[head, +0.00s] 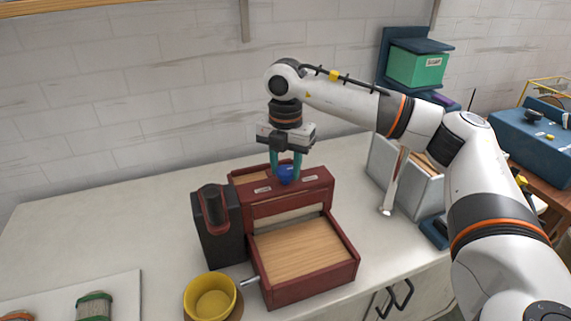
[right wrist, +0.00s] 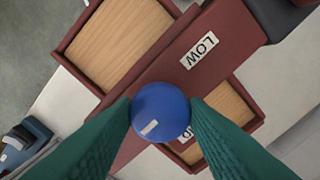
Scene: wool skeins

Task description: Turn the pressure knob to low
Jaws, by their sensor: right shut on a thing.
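The pressure knob (head: 287,175) is round and blue and sits on the top beam of a dark red wooden press (head: 300,199). My right gripper (head: 286,164) points straight down over the beam, its teal fingers shut on the knob. In the right wrist view the knob (right wrist: 161,108) lies between both fingertips (right wrist: 160,113). A short white mark on it is toward the lower left. A white label reading LOW (right wrist: 200,50) is on the beam to the upper right of the knob. Another label (right wrist: 187,134) is partly hidden by a finger. My left gripper is not in view.
A black unit (head: 217,236) with a red-trimmed top stands left of the press, and a yellow bowl (head: 210,297) in front of it. A grey box (head: 405,180) stands to the right. The counter at the left is mostly clear.

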